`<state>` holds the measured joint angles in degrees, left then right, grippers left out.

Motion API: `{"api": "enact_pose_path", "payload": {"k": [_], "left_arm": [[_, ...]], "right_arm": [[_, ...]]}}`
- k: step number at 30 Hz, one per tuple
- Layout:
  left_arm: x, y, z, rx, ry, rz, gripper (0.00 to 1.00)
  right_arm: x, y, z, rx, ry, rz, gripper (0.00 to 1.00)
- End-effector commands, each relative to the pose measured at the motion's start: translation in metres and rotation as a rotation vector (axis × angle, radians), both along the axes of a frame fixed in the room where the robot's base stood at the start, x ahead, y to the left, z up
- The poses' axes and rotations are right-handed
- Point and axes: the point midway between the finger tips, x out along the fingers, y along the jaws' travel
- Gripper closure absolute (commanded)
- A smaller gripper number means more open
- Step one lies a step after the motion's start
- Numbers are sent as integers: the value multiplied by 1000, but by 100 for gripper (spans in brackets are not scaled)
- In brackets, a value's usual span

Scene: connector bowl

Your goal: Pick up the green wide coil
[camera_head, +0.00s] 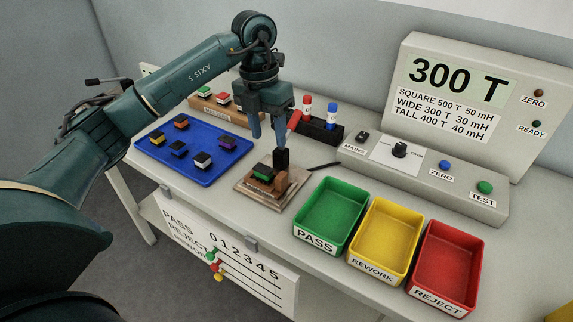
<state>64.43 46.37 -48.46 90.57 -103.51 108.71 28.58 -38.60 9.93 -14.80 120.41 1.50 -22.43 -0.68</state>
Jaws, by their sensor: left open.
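A coil with a green top (263,172) sits on the wooden fixture (250,195) near the middle of the bench, beside a black upright block (281,158). It looks like the green wide coil, but it is too small to be sure. My left gripper (269,142) points down above the fixture, its fingers apart, with one finger close to the black block. Nothing shows clearly between the fingers. Another green-topped piece (204,91) sits on the wooden rack (216,108) at the back. My right gripper is not in view.
A blue mat (200,172) with several coils lies left of the fixture. Green PASS (327,215), yellow REWORK (383,238) and red REJECT (444,262) bins stand to the right. A black holder (319,131) with markers and a tester panel reading 300 T (450,95) stand behind.

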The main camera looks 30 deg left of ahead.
Motion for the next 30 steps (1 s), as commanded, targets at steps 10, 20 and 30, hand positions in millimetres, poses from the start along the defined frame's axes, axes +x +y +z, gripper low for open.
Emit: {"api": "enact_pose_path", "payload": {"k": [10,20,30], "left_arm": [[0,26,-18,99,2,53,53],[0,25,-64,96,-2,52,53],[-1,27,-104,95,0,51,53]], "right_arm": [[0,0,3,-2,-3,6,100],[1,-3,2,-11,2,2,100],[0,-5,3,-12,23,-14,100]]}}
